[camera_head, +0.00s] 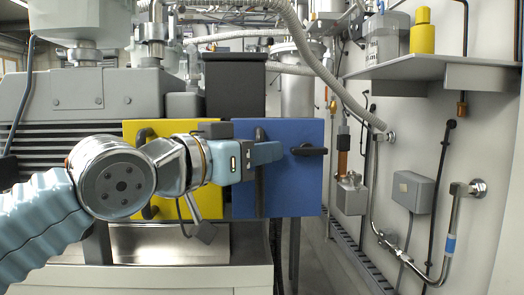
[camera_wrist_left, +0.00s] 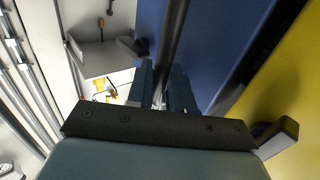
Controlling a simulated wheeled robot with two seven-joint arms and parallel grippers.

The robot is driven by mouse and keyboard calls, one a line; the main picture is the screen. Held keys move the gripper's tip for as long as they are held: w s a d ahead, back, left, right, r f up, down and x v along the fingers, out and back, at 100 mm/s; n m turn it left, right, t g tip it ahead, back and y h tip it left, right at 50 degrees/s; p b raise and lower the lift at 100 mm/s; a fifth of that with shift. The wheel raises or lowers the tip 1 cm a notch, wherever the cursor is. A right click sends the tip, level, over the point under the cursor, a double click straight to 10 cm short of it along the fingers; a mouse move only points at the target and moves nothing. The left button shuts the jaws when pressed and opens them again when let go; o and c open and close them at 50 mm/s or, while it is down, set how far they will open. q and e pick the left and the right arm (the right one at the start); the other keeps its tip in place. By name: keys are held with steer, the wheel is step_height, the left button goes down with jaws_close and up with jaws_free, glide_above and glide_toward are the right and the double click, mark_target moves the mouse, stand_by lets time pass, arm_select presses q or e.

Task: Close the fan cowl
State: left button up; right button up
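A flat blue panel (camera_head: 300,190) stands upright in the middle of the head view, beside a yellow panel (camera_head: 130,150); I cannot tell which part is named the fan cowl. The blue panel carries a vertical black bar handle (camera_head: 260,195) on its left and a black knob (camera_head: 308,150) on its right. My left gripper (camera_head: 267,153) reaches across the yellow panel to the bar. In the left wrist view the fingers (camera_wrist_left: 165,88) stand close together with the black bar (camera_wrist_left: 174,35) between them, seemingly gripped. The blue panel (camera_wrist_left: 210,45) fills the area beside it. My right gripper is not in view.
A grey ribbed machine housing (camera_head: 70,110) stands behind at the left. At the right, a wall carries pipes, a grey box (camera_head: 413,191) and a shelf (camera_head: 430,68) with a yellow cylinder (camera_head: 422,32). A narrow gap of floor lies between the panels and the wall.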

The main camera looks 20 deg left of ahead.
arm_select(q)
steer(key=v, duration=1.3)
steer(key=shift+s+a+f, duration=0.15)
steer(key=shift+s+a, duration=0.1)
steer(key=shift+s, duration=0.05)
